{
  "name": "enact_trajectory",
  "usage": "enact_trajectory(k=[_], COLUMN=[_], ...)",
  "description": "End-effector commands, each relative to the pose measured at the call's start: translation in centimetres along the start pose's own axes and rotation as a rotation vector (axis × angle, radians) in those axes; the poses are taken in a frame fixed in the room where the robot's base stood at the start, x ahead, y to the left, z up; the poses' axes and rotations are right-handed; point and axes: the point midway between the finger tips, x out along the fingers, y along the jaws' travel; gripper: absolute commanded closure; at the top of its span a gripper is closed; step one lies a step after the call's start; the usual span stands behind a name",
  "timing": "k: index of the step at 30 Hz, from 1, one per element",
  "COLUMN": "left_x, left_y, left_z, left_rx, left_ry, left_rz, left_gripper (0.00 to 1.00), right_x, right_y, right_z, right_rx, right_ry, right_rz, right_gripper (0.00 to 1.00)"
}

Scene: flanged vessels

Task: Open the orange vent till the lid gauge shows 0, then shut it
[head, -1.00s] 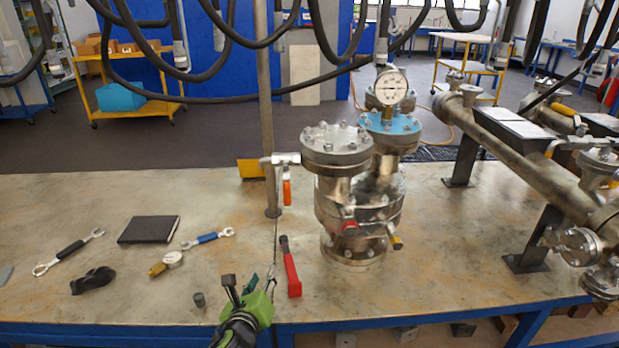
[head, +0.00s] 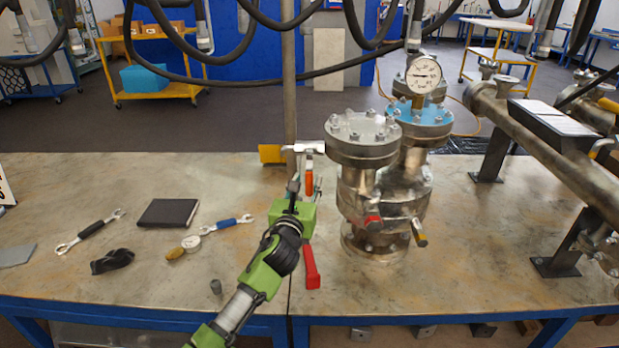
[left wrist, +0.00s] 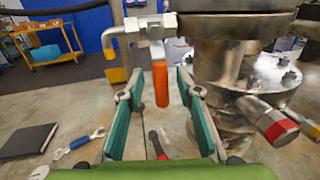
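The vessel (head: 375,205) stands upright on the bench, with a blue lid (head: 421,120) carrying a round white gauge (head: 424,75). The gauge's scale is too small to read. The vent's orange handle (head: 309,178) hangs straight down from a silver valve at the vessel's left. My left gripper (head: 305,184) is at the handle. In the left wrist view its green fingers (left wrist: 157,92) are open, one on each side of the orange handle (left wrist: 161,84), with gaps showing on both sides. My right gripper is out of view.
A red-capped fitting (head: 373,222) and a yellow-capped one (head: 419,238) stick out of the vessel. A post (head: 289,90) rises behind the vent. A red-handled tool (head: 312,268) lies below my gripper. A black notebook (head: 168,212) and wrenches lie to the left.

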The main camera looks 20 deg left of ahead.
Motion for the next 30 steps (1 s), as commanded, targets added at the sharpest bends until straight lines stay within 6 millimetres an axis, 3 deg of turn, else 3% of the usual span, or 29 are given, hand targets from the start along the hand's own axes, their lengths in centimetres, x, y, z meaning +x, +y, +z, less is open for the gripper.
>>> enact_trajectory(k=[7,19,23,30], left_x=[2.7,3.3,3.3,3.3], left_y=[0.0,0.0,0.0,0.1], left_z=[0.0,0.0,0.0,0.0], left_rx=[-0.001,-0.001,-0.001,0.003], left_ry=[0.000,0.001,0.001,0.001], left_rz=[0.000,0.000,0.000,0.000], left_gripper=[0.68,0.68,0.99,1.00], right_x=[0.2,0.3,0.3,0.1], right_y=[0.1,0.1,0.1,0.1], right_z=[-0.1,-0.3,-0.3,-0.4], right_rx=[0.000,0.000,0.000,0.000], right_ry=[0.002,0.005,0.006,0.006], right_rz=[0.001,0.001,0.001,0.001], right_gripper=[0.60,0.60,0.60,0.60])
